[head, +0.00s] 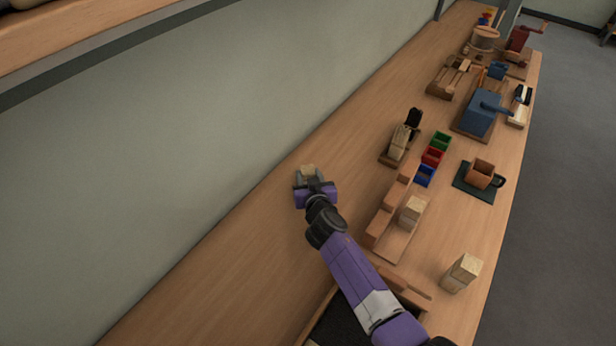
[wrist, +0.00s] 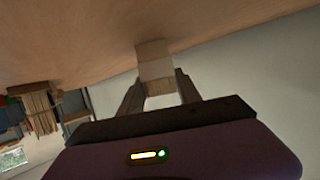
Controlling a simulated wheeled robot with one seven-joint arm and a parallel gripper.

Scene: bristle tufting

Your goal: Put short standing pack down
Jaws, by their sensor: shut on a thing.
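A short pale tan pack (head: 308,170) is between the fingers of my gripper (head: 308,181), over the left part of the bench near the wall.
The bench (head: 240,250) is bare around my gripper. To the right, a pale block (head: 411,212) stands by a wooden rack (head: 392,205), and another pale block (head: 460,273) stands near the front edge.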

